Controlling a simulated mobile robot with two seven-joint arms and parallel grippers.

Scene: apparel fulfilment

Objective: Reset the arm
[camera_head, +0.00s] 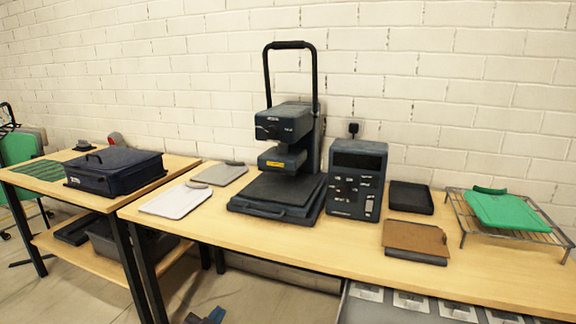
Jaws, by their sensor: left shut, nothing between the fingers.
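Only a small part of my left gripper (206,317) shows, at the bottom edge of the head view, left of centre. It is low over the floor, in front of the long table (300,250) and apart from it. It is shut and holds nothing. Most of it and its arm are cut off by the frame. My right gripper is not in view.
The table bears a heat press (285,150), a control box (357,180), a brown board (415,238), a black tray (411,197) and a wire rack (550,236) with a green piece (503,211). A side table (62,188) holds a dark case (115,170).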

